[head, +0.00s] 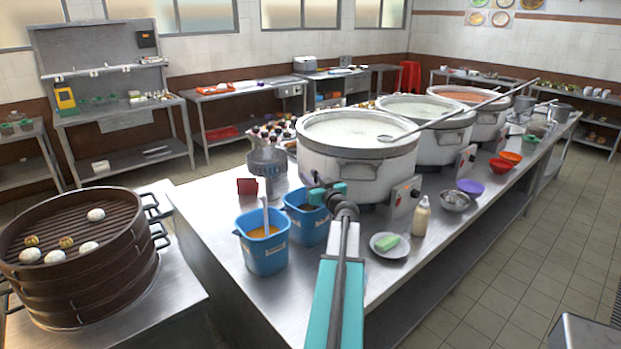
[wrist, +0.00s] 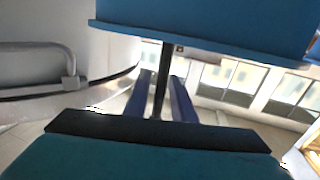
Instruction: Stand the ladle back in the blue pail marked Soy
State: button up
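Two blue pails stand side by side on the steel counter. The front pail (head: 265,253) holds orange-brown liquid with a pale handle leaning in it. The rear pail (head: 308,228) is partly hidden by my arm. No marking on either pail is readable. My gripper (head: 322,192) is beside and above the rear pail. In the wrist view, the fingers (wrist: 160,92) are close together around a dark rod, the ladle's handle (wrist: 164,65). It reaches to a blue pail wall (wrist: 200,35), upside down and very near. The ladle's bowl is hidden.
A large white stockpot (head: 350,170) stands just right of my gripper, with more pots behind. A long-handled ladle (head: 470,114) lies across them. A plate with a green block (head: 390,242), a bottle (head: 421,215) and bowls line the counter's right side. A steamer (head: 85,280) is far left.

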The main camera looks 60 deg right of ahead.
jog(key=shift+o, duration=0.5)
jog(key=b+v, duration=0.1)
jog(key=v, duration=1.2)
jog(key=shift+s+a, duration=0.25)
jog(key=shift+s, duration=0.05)
dwell(0.4)
